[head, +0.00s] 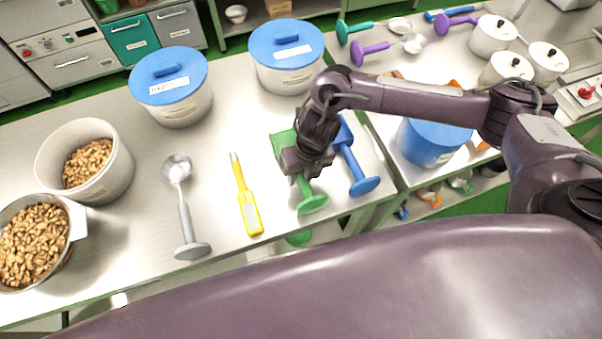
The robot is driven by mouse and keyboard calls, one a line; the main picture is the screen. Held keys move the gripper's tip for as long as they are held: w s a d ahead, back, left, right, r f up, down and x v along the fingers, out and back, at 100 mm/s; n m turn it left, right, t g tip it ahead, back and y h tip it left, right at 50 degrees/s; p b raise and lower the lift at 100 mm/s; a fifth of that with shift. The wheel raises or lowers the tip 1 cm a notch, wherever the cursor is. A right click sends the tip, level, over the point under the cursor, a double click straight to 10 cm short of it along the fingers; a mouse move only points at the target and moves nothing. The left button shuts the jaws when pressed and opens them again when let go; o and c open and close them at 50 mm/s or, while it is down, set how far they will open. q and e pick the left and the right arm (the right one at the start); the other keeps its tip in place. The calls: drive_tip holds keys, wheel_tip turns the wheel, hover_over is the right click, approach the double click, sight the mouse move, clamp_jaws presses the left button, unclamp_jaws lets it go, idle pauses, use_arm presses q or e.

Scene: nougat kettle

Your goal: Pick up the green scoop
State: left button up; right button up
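The green scoop (312,202) lies on the steel table, with its round handle end toward the table's front edge and its green bowl toward the back. My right gripper (303,160) is right over the scoop, at the place where bowl and handle meet. The gripper and wrist hide part of the scoop. I cannot tell whether the fingers are closed on it. My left gripper is not in view.
A blue scoop (353,160) lies close on the right. Blue-lidded tubs (172,93) stand at the back, and nut containers (110,176) at the far left.

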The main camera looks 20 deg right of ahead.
drive_tip(key=shift+c, duration=0.4)
clamp_jaws()
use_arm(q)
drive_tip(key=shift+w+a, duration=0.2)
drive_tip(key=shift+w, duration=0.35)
